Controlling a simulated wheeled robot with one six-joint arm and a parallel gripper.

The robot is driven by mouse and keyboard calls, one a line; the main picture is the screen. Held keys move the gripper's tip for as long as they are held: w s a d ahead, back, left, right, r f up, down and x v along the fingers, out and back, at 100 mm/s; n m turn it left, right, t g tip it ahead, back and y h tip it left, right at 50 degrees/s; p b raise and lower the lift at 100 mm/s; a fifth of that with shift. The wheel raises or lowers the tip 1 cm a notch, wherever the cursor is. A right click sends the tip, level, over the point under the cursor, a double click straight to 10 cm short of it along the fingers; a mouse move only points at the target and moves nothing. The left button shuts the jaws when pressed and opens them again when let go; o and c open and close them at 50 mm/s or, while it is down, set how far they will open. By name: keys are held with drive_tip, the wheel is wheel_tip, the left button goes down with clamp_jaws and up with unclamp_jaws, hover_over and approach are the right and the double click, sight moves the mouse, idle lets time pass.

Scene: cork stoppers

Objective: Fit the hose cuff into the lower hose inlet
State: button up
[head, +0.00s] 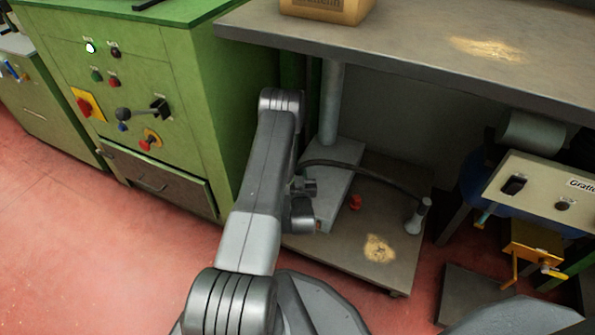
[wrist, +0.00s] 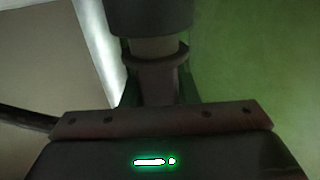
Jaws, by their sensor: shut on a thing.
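My gripper (wrist: 158,92) is in the wrist view, with its fingers shut on either side of a grey cuff with a flange (wrist: 157,62). A paler neck of the cuff rises above the flange. It meets the lower edge of a dark round pipe end (wrist: 150,15), which looks like the inlet. The two line up closely; I cannot tell if the neck is inside it or only against it. In the head view my arm hides the gripper, cuff and inlet. A black hose (head: 372,172) runs from behind my arm to a grey upright fitting (head: 418,217).
A low platform (head: 340,243) under the workbench (head: 400,50) carries a grey post (head: 331,105) and a small red part (head: 355,202). The green cabinet (head: 160,100) stands close left of my arm. A control box (head: 540,190) is at the right. Red floor lies clear at left.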

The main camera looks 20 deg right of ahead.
drive_tip(key=shift+f, duration=0.65)
drive_tip(key=o, duration=1.1)
drive_tip(key=shift+c, duration=0.2)
drive_tip(key=shift+s, duration=0.1)
